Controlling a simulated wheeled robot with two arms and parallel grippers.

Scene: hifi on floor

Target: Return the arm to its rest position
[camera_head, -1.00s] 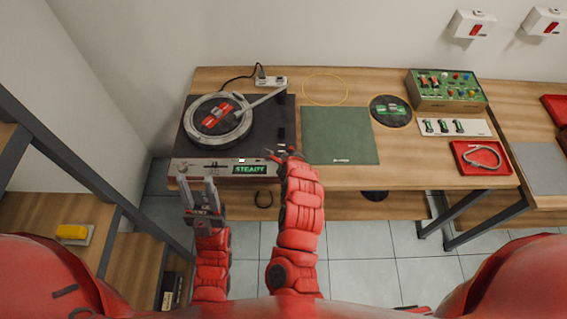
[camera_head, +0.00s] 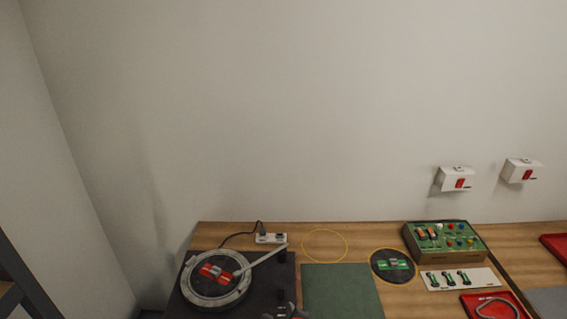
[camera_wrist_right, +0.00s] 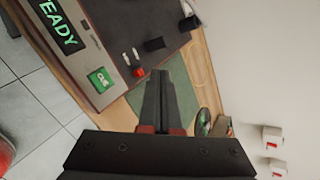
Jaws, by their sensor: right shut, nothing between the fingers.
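My right gripper (camera_wrist_right: 163,78) is shut and empty in the right wrist view, its two dark fingers together. The turntable (camera_head: 178,298) has a grey platter with a red-and-grey piece on top and a pale tonearm. My left gripper is out of view.
The wooden table (camera_head: 345,231) holds a green mat (camera_head: 342,292), a dark disc (camera_head: 380,272), a green control box (camera_head: 428,254), a white strip (camera_head: 479,273) and a red tray (camera_head: 473,309). A power strip (camera_head: 270,238) sits behind the turntable. The wall behind is mostly bare.

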